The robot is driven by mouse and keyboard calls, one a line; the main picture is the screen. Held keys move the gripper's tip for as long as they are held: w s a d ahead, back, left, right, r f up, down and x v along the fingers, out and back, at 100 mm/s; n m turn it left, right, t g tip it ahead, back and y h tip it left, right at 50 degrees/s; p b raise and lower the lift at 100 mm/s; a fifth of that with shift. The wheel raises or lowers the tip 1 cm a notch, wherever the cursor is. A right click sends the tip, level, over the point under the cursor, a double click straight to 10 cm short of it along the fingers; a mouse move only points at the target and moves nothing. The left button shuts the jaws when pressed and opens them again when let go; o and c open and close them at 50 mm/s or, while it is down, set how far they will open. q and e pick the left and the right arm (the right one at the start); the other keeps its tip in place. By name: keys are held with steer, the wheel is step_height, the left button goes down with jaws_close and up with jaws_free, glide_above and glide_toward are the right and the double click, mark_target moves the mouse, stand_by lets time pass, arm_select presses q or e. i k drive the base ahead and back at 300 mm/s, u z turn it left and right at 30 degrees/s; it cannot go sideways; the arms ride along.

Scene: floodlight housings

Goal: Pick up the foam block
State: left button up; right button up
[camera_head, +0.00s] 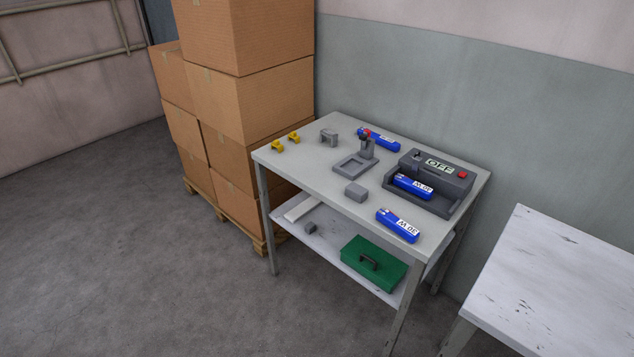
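A small plain grey block (356,191), which looks like the foam block, lies on the grey table (312,181) near the middle of its front edge. Nothing touches it. A smaller dark grey block (311,229) sits on the lower shelf. I cannot tell the material of either block. Neither of my grippers is in view.
Around the block are a grey stand (355,163), a blue floodlight unit (398,225) and a grey tester reading OFF (437,177). Yellow clips (278,146) lie at the left. Cardboard boxes (232,90) stand behind left; a white table (560,285) is at right.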

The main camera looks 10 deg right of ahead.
mark_target(357, 192)
steer(key=z, duration=0.2)
steer(key=i, duration=0.75)
steer(key=u, duration=0.3)
steer(key=k, duration=1.2)
steer(key=u, duration=1.3)
steer(key=i, duration=0.6)
steer(key=z, duration=0.4)
steer(key=i, duration=1.65)
steer(key=z, duration=1.7)
steer(key=i, duration=0.65)
steer(key=z, duration=0.65)
